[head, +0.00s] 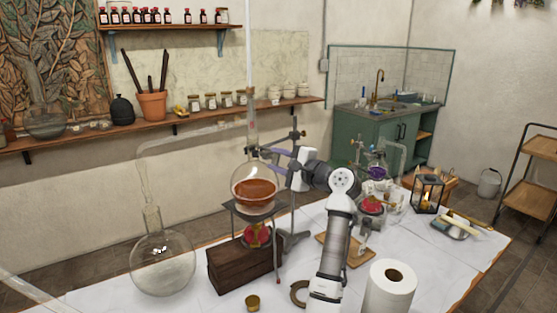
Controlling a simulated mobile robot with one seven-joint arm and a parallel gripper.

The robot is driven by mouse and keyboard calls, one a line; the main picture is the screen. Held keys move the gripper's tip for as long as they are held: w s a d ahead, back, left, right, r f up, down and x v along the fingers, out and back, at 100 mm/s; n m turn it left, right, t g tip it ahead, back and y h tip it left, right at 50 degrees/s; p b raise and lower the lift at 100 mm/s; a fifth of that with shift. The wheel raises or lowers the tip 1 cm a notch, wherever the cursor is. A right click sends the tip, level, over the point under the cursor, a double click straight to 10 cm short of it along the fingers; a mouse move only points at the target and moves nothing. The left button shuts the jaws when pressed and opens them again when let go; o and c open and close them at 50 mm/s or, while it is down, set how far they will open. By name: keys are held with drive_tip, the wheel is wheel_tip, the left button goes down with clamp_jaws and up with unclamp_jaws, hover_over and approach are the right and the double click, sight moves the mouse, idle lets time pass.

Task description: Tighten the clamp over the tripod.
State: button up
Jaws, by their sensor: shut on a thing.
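A dark tripod (278,228) stands on the table and carries a round flask (241,174) of orange-brown liquid. The clamp (272,152), with purple-lined prongs, reaches from a stand rod toward the flask's neck, above the tripod. My gripper (299,168) is at the clamp's right end, beside the rod, shut on part of the clamp. My white arm comes up from the front and hides some of the stand. The fingertips are small and partly hidden, so the exact part held is hard to tell.
A wooden block (235,269) and a large empty flask (162,264) with a glass tube stand at left. A paper towel roll (390,291) is close at right front. A second stand with purple liquid (377,172) and a lantern (428,193) are further right.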

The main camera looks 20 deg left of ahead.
drive_tip(key=m, duration=0.7)
drive_tip(key=shift+f, duration=0.15)
drive_tip(key=m, duration=0.7)
drive_tip(key=shift+s, duration=0.1)
idle(0.4)
drive_tip(key=o, duration=1)
drive_tip(key=shift+b+v, duration=2.4)
drive_tip(key=shift+v, duration=4.5)
